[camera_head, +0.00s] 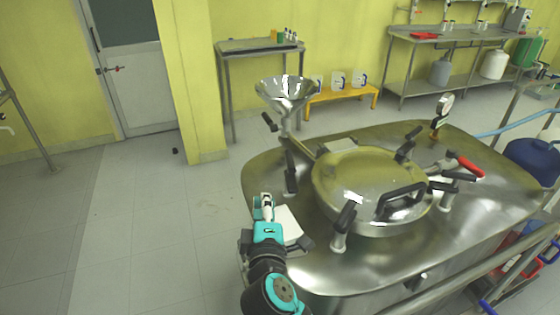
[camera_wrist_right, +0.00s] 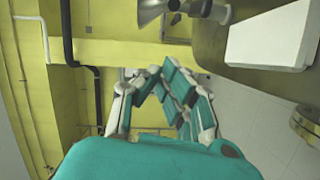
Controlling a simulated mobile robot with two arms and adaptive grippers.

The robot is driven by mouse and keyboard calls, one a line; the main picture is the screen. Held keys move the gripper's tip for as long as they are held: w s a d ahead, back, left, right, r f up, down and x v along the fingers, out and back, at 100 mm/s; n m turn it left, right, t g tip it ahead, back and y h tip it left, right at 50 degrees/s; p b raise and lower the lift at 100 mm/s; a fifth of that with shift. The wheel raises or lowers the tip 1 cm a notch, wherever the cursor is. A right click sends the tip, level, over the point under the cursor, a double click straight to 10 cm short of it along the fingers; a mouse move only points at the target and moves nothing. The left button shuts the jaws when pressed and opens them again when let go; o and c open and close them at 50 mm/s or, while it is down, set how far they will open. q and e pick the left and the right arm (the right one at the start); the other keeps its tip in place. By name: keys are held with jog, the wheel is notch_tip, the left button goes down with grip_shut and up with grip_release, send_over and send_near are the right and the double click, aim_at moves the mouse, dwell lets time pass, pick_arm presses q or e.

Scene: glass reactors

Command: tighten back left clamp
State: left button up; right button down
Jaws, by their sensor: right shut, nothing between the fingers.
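The reactor's round lid (camera_head: 365,185) has several clamps with black handles around its rim. The back left clamp (camera_head: 290,178) is at the lid's left, below the funnel, with its black handle upright. My right gripper (camera_head: 266,203) is shut and empty, left of and nearer than this clamp, apart from it. In the right wrist view its teal and white fingers (camera_wrist_right: 155,78) come together at the tips, with nothing between them. My left gripper is not in view.
A steel funnel (camera_head: 285,92) stands behind the clamp and also shows in the wrist view (camera_wrist_right: 152,10). A white plate (camera_head: 287,225) lies on the reactor top beside my gripper. A front left clamp (camera_head: 344,222) stands nearby.

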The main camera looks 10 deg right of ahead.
aim_at(290, 172)
pick_arm(q)
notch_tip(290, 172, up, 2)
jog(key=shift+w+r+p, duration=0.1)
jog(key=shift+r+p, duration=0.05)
jog(key=shift+p, duration=1)
pick_arm(e)
jog(key=w+d, duration=0.4)
jog(key=w, duration=0.6)
jog(key=shift+d+f, duration=0.4)
jog(key=shift+f, duration=0.05)
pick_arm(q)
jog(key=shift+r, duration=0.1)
